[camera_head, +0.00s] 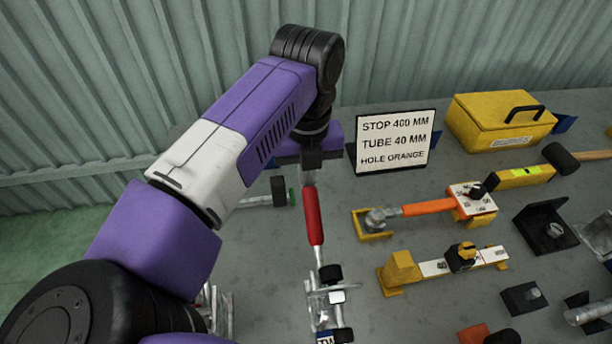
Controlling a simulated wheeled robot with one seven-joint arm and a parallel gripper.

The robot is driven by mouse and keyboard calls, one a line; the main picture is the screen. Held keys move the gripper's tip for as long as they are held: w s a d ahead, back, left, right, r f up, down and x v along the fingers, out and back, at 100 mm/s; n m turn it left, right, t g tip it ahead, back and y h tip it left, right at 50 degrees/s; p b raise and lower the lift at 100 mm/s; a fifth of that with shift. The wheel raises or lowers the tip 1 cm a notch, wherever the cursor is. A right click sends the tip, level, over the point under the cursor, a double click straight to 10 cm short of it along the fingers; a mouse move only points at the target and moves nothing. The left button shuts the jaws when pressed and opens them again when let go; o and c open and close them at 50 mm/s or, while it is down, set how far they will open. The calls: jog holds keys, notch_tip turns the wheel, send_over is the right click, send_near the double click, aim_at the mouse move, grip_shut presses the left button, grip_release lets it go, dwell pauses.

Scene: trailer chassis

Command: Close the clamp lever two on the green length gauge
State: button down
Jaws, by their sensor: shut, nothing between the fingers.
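A clamp lever with a red grip (313,216) stands up at the centre, above a metal clamp (328,293) at the lower centre. Whether this is lever two I cannot tell. A small green part (291,197) shows on a dark fitting with a metal rod, just left of the red grip. The rest of a green length gauge is not clearly visible, and my arm covers much of the left side. My gripper (309,178) points down at the upper end of the red lever, shut and empty. Whether it touches the lever I cannot tell.
A white sign (394,141) stands behind the lever. A yellow toolbox (499,121), black mallet (562,158), orange-handled clamp (428,207) and yellow gauge (400,272) are at the right. Dark blocks crowd the right edge. Grey tabletop (350,245) is bare right of the red lever.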

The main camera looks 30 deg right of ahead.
aim_at(312, 193)
jog(key=shift+s+a+r, duration=0.2)
jog(key=shift+s+a, duration=0.05)
jog(key=shift+s, duration=0.45)
jog(key=shift+s+a+r, duration=0.25)
jog(key=shift+s+r, duration=0.75)
jog(key=shift+s+a+r, duration=0.2)
jog(key=shift+s+r, duration=0.15)
jog(key=shift+s, duration=0.15)
jog(key=shift+s+a+r+p, duration=0.25)
jog(key=shift+s+r+p, duration=0.05)
jog(key=shift+s+r, duration=0.6)
jog(key=shift+w, duration=0.15)
